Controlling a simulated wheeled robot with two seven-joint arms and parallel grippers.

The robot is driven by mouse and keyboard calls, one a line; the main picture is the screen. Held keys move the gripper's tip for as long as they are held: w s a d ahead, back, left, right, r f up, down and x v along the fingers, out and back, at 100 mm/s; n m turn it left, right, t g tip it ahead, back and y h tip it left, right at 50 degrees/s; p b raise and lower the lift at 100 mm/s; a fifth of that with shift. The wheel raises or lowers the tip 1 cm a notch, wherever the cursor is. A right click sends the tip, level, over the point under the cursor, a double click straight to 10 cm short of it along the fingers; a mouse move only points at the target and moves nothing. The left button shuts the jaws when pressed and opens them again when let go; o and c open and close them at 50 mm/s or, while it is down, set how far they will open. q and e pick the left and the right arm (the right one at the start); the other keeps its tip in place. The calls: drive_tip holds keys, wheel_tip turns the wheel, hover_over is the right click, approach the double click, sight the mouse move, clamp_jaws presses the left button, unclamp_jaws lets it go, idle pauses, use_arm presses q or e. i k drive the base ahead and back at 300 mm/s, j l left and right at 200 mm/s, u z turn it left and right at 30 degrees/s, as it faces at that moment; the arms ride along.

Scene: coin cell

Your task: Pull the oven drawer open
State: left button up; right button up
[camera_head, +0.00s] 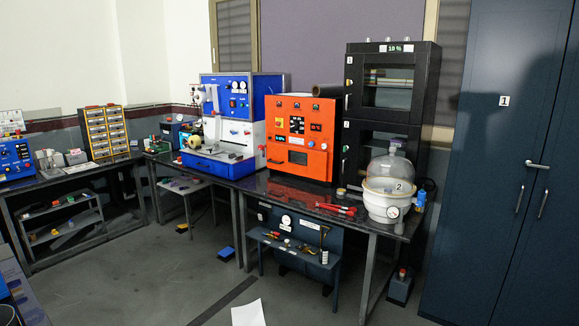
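An orange box-shaped unit (275,142), which looks like the oven, stands on the dark workbench in the middle of the head view. Its front has red knobs along the top, small displays, and a panel with a small dark window (298,157) low down. That front panel looks shut, and I cannot make out a separate drawer edge. Neither of my grippers is in view, so I cannot see whether they are open or shut.
A blue and white machine (243,135) stands left of the orange unit, with a black cabinet (389,60) to its right. A glass-domed vessel (386,207) and red tools (336,209) are on the bench's front right. A white sheet (248,313) lies on the floor, otherwise mostly clear.

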sight(310, 163)
drive_tip(key=i+l+u, duration=0.15)
drive_tip(key=i, duration=1.25)
drive_tip(key=i+j+u, duration=0.1)
drive_tip(key=i+u, duration=0.3)
drive_tip(key=i, duration=0.65)
drive_tip(key=i+l+u, duration=0.2)
drive_tip(key=i+u, duration=0.15)
drive_tip(key=i, duration=0.65)
